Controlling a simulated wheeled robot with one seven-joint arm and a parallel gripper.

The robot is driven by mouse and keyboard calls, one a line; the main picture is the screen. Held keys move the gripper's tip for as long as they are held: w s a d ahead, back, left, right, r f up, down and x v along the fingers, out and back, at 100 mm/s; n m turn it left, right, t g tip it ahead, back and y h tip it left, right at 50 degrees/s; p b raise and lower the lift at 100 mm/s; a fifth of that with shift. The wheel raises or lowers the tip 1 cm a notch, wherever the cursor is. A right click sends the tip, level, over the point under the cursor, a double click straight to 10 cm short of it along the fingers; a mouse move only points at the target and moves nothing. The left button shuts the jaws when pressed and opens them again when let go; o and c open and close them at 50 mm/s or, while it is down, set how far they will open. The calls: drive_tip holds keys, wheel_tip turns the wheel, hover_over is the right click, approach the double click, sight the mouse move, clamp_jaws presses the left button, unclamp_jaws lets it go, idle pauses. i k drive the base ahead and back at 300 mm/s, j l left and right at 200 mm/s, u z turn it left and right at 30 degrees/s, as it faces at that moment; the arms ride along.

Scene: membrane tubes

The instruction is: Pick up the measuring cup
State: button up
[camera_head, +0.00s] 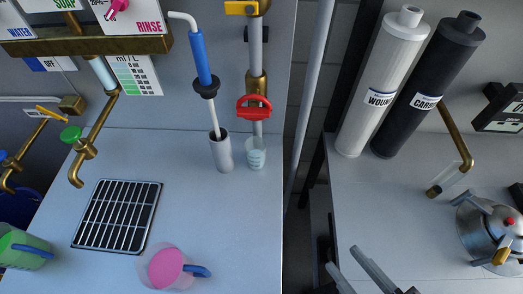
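A small clear, pale-blue cup with markings (256,153) stands upright on the left counter, below the brass pipe with the red handle. It looks like the measuring cup. A clear jug with pink contents and a blue handle (165,268) stands near the front of the same counter. A green jug with a blue handle (25,248) is at the far left. My gripper (342,257) is at the bottom, right of centre, over the front of the right counter. Its two fingers are apart with nothing visible between them. It is well away from the cups.
A grey cylinder holding a blue-handled tool (221,152) stands just left of the small cup. A black drain grate (118,216) lies on the left counter. A dark gap with a pole (309,100) separates the counters. A kettle (490,230) stands at right.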

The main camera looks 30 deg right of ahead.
sight(255, 146)
drive_tip(key=k+l+z, duration=0.15)
drive_tip(key=k+z, duration=0.3)
drive_tip(key=k, duration=0.2)
drive_tip(key=j+z, duration=1)
drive_tip(key=j, duration=0.85)
drive_tip(key=k+j, duration=0.15)
drive_tip(key=j, duration=0.65)
